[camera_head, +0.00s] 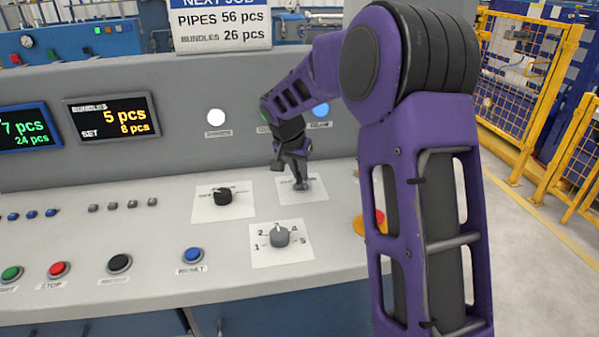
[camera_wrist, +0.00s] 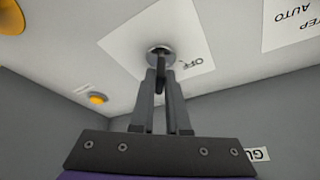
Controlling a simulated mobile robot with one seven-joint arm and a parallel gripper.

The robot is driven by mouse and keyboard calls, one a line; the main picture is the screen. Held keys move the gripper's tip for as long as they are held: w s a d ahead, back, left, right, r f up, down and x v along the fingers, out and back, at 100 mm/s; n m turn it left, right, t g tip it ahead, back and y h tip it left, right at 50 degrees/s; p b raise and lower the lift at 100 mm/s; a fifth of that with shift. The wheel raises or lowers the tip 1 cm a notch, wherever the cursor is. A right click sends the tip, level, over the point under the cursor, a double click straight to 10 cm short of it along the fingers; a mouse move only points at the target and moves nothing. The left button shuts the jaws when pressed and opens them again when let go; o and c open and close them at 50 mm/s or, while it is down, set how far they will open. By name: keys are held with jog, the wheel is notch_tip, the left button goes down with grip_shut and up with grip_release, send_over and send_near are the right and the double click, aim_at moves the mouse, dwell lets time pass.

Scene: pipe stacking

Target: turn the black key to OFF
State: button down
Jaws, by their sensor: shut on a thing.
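The black key (camera_wrist: 160,66) sits in a round metal lock (camera_wrist: 153,50) on a white plate (camera_wrist: 125,42), with the word OFF printed to the right of the lock in the wrist view. My gripper (camera_wrist: 161,78) is shut on the key, one finger on each side of it. In the head view my gripper (camera_head: 300,183) reaches down to the same white plate (camera_head: 316,193); the key is mostly hidden there by the fingers. Where exactly the key points cannot be told.
A black selector knob (camera_head: 223,196) stands left of the key plate, and a grey numbered knob (camera_head: 280,236) is in front. A red stop button (camera_head: 376,217) on a yellow base is at the right. A blue reset button (camera_head: 193,255) is nearer the front edge. The upright panel rises behind.

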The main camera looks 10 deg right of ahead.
jog(key=n+y+p, duration=0.1)
jog(key=n, duration=0.1)
jog(key=n+p, duration=0.1)
jog(key=n, duration=0.1)
jog(key=shift+s+d+r+n+y, duration=0.1)
jog(key=shift+d+r+n+y, duration=0.1)
jog(key=shift+n+y, duration=0.15)
jog(key=n+y+p, duration=0.1)
jog(key=n+p, duration=0.1)
jog(key=n+y+p, duration=0.1)
jog(key=n+p, duration=0.1)
jog(key=shift+d+t, duration=0.1)
jog(key=shift+t, duration=0.2)
jog(key=n+y+p, duration=0.1)
jog(key=n+p, duration=0.1)
jog(key=n, duration=0.2)
jog(key=shift+d+f+p, duration=0.1)
jog(key=shift+p, duration=0.25)
jog(key=shift+f+n+g+y, duration=0.1)
jog(key=shift+n+g+y, duration=0.5)
jog(key=shift+n, duration=1.25)
jog(key=c, duration=0.9)
grip_release()
